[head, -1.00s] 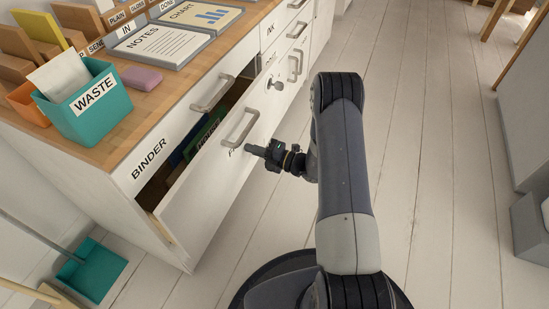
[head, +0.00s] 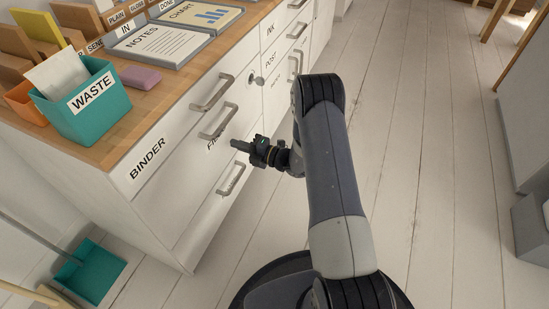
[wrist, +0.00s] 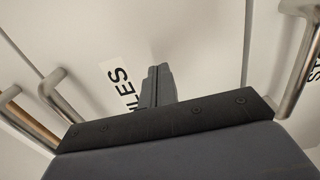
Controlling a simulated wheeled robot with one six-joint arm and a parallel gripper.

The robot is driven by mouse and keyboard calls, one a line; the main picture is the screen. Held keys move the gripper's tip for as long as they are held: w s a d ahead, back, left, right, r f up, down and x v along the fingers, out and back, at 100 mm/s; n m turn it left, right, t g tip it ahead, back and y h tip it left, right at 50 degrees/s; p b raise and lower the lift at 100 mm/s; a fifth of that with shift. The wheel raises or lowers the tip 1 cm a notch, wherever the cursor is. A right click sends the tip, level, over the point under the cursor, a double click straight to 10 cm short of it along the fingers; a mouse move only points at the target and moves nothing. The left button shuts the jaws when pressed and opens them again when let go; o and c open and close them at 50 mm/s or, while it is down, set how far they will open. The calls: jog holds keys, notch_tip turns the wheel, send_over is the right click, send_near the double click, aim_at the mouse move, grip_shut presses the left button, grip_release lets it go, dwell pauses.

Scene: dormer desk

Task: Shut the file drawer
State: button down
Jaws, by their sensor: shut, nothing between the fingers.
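The file drawer (head: 188,160) is the white front with a bar handle (head: 218,122) and a label that starts "FI", partly hidden by my gripper. Its front looks flush with the cabinet, with no open gap in the head view. My gripper (head: 236,145) is shut and empty, with its tips at the drawer front, right of and below the handle. In the wrist view the closed fingers (wrist: 157,85) point at the white front beside the label (wrist: 122,85), which reads "ILES". I cannot tell whether the tips touch it.
The binder drawer handle (head: 212,92) is above, and another drawer handle (head: 231,178) is below. A teal waste bin (head: 92,108) and a notes board (head: 160,42) stand on the desktop. A teal dustpan (head: 90,272) lies on the floor at left.

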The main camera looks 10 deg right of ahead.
jog(key=v, duration=0.7)
jog(key=shift+p, duration=0.4)
jog(key=b+x, duration=0.1)
jog(key=x, duration=0.7)
jog(key=shift+s, duration=0.1)
jog(key=shift+s+d, duration=0.4)
jog(key=shift+d, duration=0.2)
